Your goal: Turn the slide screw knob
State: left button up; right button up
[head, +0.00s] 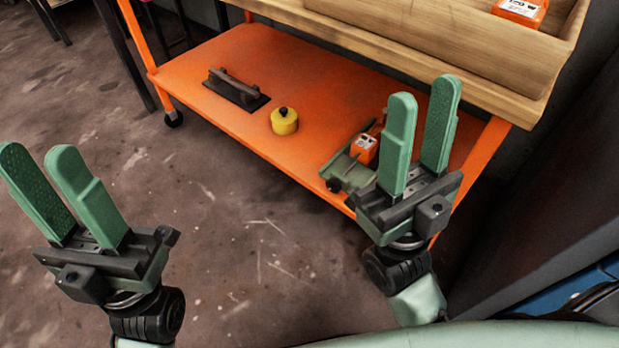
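A green slide device (346,172) lies on the orange lower shelf, near its front edge. A small dark round knob (333,185) shows at its front left end. An orange box-like part (365,148) sits on the slide. My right gripper (424,92) is open and empty, with its fingers pointing up in the picture. It covers the right part of the slide device, and I see no contact with the knob. My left gripper (40,152) is open and empty over the floor at the far left, well apart from the shelf.
The orange shelf (235,127) also holds a yellow round object (284,121) and a dark trowel-like tool (236,90). A dark cabinet (545,215) stands at right. The floor in front is clear.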

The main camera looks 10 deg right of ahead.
aim_at(334, 186)
jog(key=i+j, duration=0.3)
jog(key=j, duration=0.15)
jog(key=i+j, duration=0.3)
jog(key=i+j+z, duration=0.1)
jog(key=i+j, duration=0.2)
jog(key=j, duration=0.25)
jog(key=i+j, duration=0.3)
jog(key=j, duration=0.15)
jog(key=i+j, duration=0.25)
jog(key=j, duration=0.2)
jog(key=z, duration=0.5)
jog(key=i+j+z, duration=0.1)
jog(key=z, duration=0.35)
jog(key=j+z, duration=0.1)
jog(key=z, duration=0.85)
jog(key=j+z, duration=0.15)
jog(key=z, duration=0.35)
jog(key=i+j+z, duration=0.15)
jog(key=z, duration=0.35)
jog(key=i+j+z, duration=0.2)
jog(key=z, duration=0.25)
